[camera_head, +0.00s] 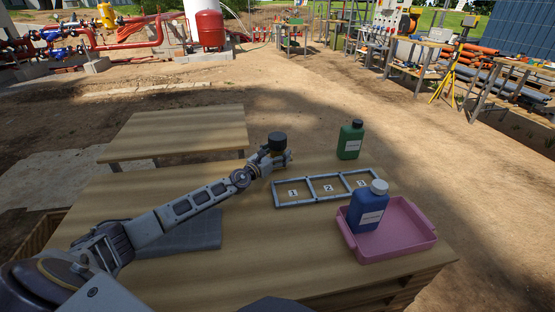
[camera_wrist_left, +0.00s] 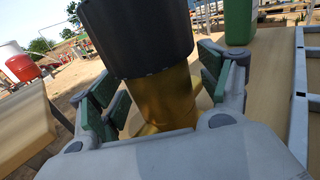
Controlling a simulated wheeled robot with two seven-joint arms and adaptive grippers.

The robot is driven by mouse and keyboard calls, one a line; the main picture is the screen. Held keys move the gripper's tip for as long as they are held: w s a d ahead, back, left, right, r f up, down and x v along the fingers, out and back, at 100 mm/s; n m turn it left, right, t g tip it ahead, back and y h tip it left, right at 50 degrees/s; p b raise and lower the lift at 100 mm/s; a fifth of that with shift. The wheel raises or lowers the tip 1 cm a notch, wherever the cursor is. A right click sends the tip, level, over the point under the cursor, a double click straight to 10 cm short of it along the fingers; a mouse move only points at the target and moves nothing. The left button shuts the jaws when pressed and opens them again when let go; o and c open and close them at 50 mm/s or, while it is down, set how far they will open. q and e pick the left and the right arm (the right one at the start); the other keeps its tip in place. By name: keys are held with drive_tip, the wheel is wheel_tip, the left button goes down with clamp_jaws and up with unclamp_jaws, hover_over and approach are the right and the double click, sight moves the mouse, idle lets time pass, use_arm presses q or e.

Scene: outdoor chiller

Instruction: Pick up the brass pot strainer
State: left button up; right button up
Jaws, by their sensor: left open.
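The brass pot strainer has a wide black top (camera_head: 277,140) and a brass body, mostly hidden behind my gripper in the head view. In the left wrist view the brass body (camera_wrist_left: 172,100) stands between the fingers, under the black top (camera_wrist_left: 138,35). My left gripper (camera_head: 276,157) is at the strainer near the table's far edge. In the left wrist view its green-padded fingers (camera_wrist_left: 168,88) are spread on either side of the brass body. I cannot tell whether either pad touches it. My right gripper is out of view.
A grey frame with numbered slots (camera_head: 308,203) lies right of the gripper. A green bottle (camera_head: 351,140) stands behind it. A blue bottle (camera_head: 366,211) stands in a pink tray (camera_head: 412,250) at right. A grey mat (camera_head: 190,232) lies under my left arm. Another wooden table (camera_head: 180,130) stands behind.

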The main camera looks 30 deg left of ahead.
use_arm(q)
drive_tip(key=shift+c, duration=0.2)
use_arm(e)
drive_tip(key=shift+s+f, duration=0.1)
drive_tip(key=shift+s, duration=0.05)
use_arm(q)
drive_tip(key=c, duration=1.5)
drive_tip(key=shift+r, duration=0.1)
drive_tip(key=shift+r, duration=0.2)
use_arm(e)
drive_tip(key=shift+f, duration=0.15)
